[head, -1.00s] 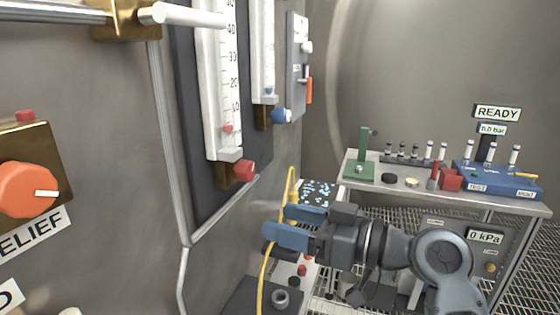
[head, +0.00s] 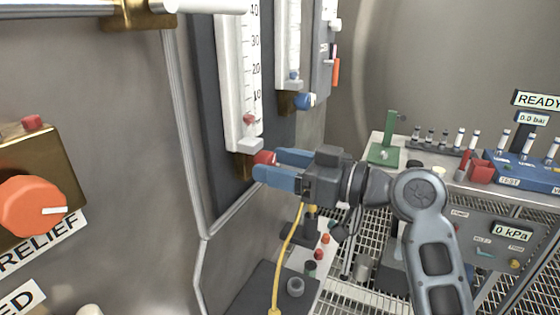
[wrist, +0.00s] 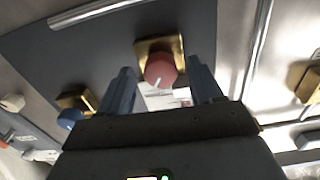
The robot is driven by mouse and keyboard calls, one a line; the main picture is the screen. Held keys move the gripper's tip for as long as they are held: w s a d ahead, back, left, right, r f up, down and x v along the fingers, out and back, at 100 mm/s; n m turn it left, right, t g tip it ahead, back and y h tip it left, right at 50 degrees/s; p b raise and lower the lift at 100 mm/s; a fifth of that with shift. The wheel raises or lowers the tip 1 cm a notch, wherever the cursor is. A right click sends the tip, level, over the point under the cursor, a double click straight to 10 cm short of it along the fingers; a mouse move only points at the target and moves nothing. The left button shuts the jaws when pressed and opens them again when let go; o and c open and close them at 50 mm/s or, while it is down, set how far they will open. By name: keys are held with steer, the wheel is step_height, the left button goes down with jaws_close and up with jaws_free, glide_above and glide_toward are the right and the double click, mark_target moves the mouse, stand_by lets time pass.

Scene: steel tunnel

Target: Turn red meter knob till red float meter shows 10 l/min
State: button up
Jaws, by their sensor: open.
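The red meter knob (head: 265,158) sits at the foot of the red float meter (head: 240,85) on the dark wall panel. Its red float (head: 249,119) is low in the tube, below the 10 mark. My gripper (head: 272,167) is open at the knob, its blue fingers pointing left toward the panel and partly covering the knob. In the wrist view the knob (wrist: 160,71) with a white line shows between and just beyond the two fingertips; I cannot tell whether they touch it.
A second meter (head: 288,45) with a blue knob (head: 304,101) hangs just beyond. An orange RELIEF knob (head: 33,206) is at the left. A yellow hose (head: 290,255) hangs below my gripper. A bench (head: 482,190) with a READY sign (head: 538,99) stands at the right.

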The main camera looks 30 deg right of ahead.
steer(key=c, duration=1.1)
steer(key=shift+o, duration=0.2)
steer(key=shift+m+p, duration=0.45)
steer(key=shift+m, duration=0.95)
steer(key=o, duration=1.1)
steer(key=shift+c, duration=0.2)
steer(key=b+v, duration=0.2)
steer(key=v, duration=0.5)
steer(key=shift+s+d, duration=0.2)
steer(key=shift+s, duration=0.1)
steer(key=shift+f, duration=0.1)
